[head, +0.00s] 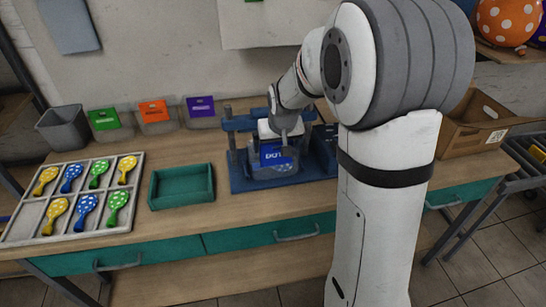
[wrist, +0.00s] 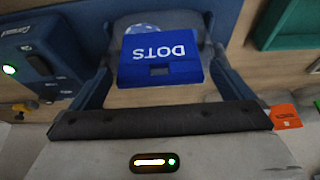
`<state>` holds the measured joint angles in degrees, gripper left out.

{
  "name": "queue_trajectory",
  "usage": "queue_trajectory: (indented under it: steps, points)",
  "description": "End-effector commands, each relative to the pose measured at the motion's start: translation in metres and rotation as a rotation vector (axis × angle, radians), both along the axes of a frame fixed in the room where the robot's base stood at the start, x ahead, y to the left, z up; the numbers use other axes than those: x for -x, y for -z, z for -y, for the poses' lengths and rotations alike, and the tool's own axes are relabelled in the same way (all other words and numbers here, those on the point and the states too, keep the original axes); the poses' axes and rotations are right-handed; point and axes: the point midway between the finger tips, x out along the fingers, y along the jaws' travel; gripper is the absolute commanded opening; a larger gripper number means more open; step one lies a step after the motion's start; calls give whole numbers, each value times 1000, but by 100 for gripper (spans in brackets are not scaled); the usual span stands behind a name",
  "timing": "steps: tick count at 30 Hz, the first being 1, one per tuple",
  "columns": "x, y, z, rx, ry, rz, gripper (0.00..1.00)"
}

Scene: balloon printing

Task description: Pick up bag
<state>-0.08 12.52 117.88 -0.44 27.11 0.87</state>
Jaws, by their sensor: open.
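No thing reads clearly as a bag. My gripper (head: 284,135) is over the machine, just above the block. In the wrist view its fingers (wrist: 160,75) are apart, one on each side of the block; whether they touch it I cannot tell. Grey pouch-like holders with green (head: 105,120), orange (head: 154,111) and purple (head: 201,105) labels stand along the wall. My arm hides part of the machine.
A sectioned tray (head: 137,194) of spotted balloons lies at left, beside an empty green tray (head: 182,205). A grey bin (head: 62,128) stands back left. A cardboard box (head: 478,126) is at right. The front strip of wooden tabletop is clear.

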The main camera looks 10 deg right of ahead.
Motion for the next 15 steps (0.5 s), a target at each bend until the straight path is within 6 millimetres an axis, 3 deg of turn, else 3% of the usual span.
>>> queue_trajectory:
  steps: [8,15]
  points:
    - [-16,32,1,0,-2,-3,100]
    - [-19,39,1,0,-3,0,100]
